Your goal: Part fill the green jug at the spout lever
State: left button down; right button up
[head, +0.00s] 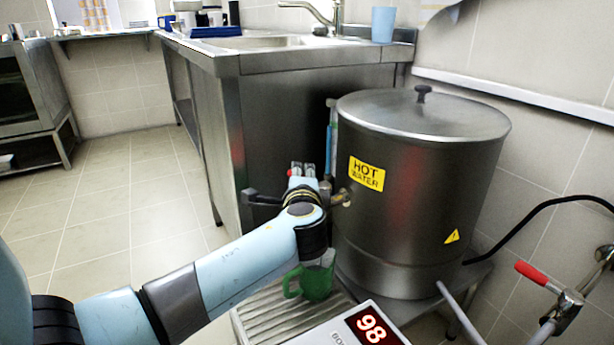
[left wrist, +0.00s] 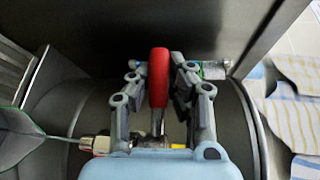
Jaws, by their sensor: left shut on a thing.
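The steel urn (head: 415,195) labelled HOT WATER stands at the right, with its brass spout fitting (head: 343,198) low on its left side. My left gripper (head: 303,169) is beside this fitting. In the left wrist view, its fingers (left wrist: 160,85) are shut on the red spout lever (left wrist: 158,72). The green jug (head: 316,281) stands on the ribbed drip tray (head: 265,318) below the spout area, its handle to the left. My right gripper is not in view.
A steel sink counter (head: 245,62) with a blue cup (head: 383,24) stands behind. A red-handled valve (head: 537,273) and black hose (head: 530,222) are at the right. The floor at left is clear.

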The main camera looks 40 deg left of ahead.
pick_arm(q)
jog(key=shift+s+f+n+g+y, duration=0.25)
jog(key=shift+s+n+g+y, duration=0.15)
jog(key=shift+n+g+y, duration=0.15)
jog(key=c, duration=1.5)
grip_release()
jog(key=shift+o, duration=1.4)
jog(key=shift+r, duration=0.1)
jog(key=v, duration=0.7)
jog(key=shift+d, duration=0.2)
jog(key=shift+s, duration=0.15)
